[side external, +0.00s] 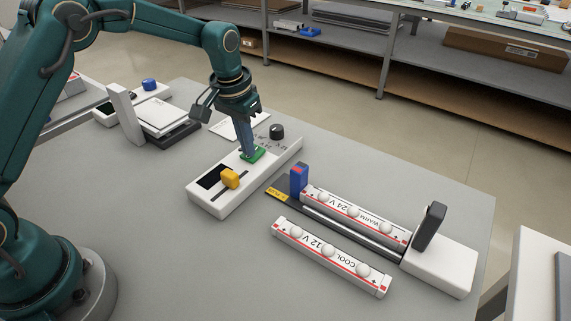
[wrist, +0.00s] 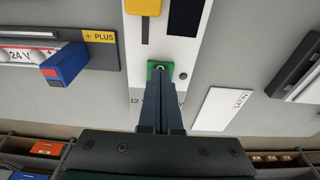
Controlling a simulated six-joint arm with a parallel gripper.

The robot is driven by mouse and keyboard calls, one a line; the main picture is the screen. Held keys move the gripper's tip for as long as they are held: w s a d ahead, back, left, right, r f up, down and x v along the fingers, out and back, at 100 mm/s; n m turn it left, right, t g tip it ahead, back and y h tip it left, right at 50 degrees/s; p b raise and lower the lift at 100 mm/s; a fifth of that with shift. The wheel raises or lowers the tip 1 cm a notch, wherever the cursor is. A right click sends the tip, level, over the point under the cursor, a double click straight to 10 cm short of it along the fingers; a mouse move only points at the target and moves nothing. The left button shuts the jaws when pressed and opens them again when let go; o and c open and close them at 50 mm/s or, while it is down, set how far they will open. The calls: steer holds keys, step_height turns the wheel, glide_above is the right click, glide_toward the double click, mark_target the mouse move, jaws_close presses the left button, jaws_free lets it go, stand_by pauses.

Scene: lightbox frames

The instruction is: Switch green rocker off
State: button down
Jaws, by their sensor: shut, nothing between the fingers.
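The green rocker (side external: 258,154) sits on top of a white control box (side external: 238,199), near the box's middle. My gripper (side external: 248,152) is shut and empty, pointing down with its fingertips at the rocker. In the wrist view the green rocker (wrist: 160,66) shows just beyond the tips of my gripper (wrist: 160,84), which hide part of it. The fingertips look very close to the rocker or on it; I cannot tell whether they touch. Which way the rocker is tilted is not clear.
The box also carries a yellow slider (side external: 229,178), a dark display (side external: 213,176) and a black knob (side external: 277,131). A light-bar fixture with a blue block (side external: 299,180) stands to the right. A loose COOL 12 V bar (side external: 330,257) lies in front of it.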

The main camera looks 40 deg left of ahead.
step_height(320, 180, up, 7)
stand_by(0.8)
steer(key=s+r+t, duration=0.3)
steer(key=s+r, duration=0.7)
steer(key=r, duration=0.2)
steer(key=s+f, duration=0.8)
steer(key=s, duration=0.4)
steer(key=shift+s+d+t, duration=0.4)
steer(key=shift+d, duration=0.05)
